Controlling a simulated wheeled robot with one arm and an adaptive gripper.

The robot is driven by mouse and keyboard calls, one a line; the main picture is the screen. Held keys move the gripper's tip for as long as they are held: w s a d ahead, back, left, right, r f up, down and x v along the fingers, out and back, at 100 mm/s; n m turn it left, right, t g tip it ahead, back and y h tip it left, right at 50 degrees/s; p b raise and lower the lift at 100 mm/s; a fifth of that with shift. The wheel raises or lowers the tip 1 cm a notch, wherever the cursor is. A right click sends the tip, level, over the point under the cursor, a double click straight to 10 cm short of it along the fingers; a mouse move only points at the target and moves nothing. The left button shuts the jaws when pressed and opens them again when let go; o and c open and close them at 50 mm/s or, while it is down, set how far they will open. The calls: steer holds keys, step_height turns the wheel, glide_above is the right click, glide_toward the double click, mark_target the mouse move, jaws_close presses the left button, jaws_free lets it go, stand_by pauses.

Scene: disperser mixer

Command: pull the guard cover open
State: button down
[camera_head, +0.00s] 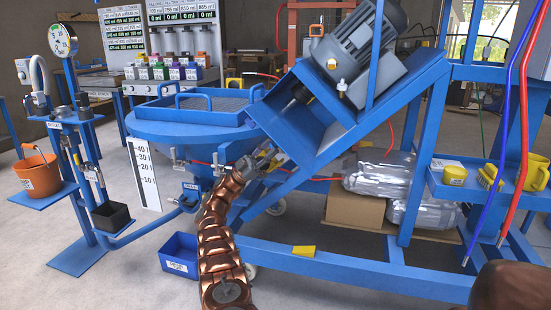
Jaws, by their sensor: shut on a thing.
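The blue guard cover (290,132) is a slanted, box-like housing below the grey motor (362,52), right of the round blue tank (180,125). A dark shaft part shows inside its upper left side. My gripper (271,156) is at the lower edge of this cover, at the end of my copper-coloured arm. It is shut on a small part there, which looks like the cover's handle. The fingers hide most of that part, and a bit of yellow shows beside them. The tank has a blue grated lid (212,104) with raised handles.
A slanted blue frame (300,182) runs just right of and below my gripper. A blue bin (181,256) stands on the floor at left. An orange bucket (38,174) is on a stand. A blue shelf (500,193) at right holds yellow items. Floor at lower left is clear.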

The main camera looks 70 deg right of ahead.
steer(key=shift+w+a+b, duration=0.1)
steer(key=shift+w+b, duration=0.25)
steer(key=shift+b, duration=0.3)
steer(key=shift+s+a+r+m+y, duration=0.1)
steer(key=shift+s+r+m+y, duration=0.05)
steer(key=shift+m+y, duration=0.3)
steer(key=c, duration=1.1)
jaws_free()
steer(key=shift+c, duration=0.2)
steer(key=shift+o, duration=1.4)
steer(key=shift+s, duration=0.1)
steer(key=shift+s+y, duration=0.1)
steer(key=shift+y, duration=0.15)
steer(key=shift+f, duration=0.2)
